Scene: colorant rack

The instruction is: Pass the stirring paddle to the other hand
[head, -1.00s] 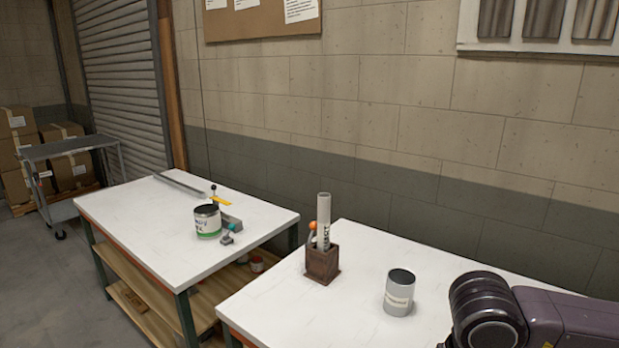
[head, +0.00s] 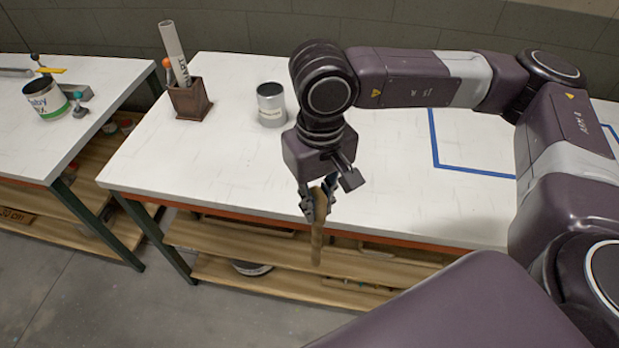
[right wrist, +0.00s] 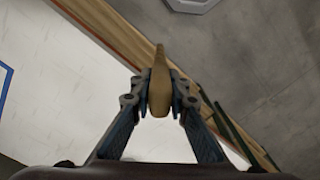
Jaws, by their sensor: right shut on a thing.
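The stirring paddle (head: 317,240) is a brown wooden piece, and it hangs roughly upright in front of the table's front edge in the head view. My right gripper (head: 318,203) is shut on its upper part. In the right wrist view the paddle (right wrist: 158,80) stands between the two fingers of the gripper (right wrist: 158,95), touched from both sides, with its far end pointing away. My left gripper is not in view.
The white table (head: 230,150) carries a dark pen box (head: 188,100) with a rolled paper tube and a grey can (head: 270,105). A blue tape outline (head: 470,168) marks its right part. A second table (head: 30,130) stands left, with a labelled can (head: 45,98).

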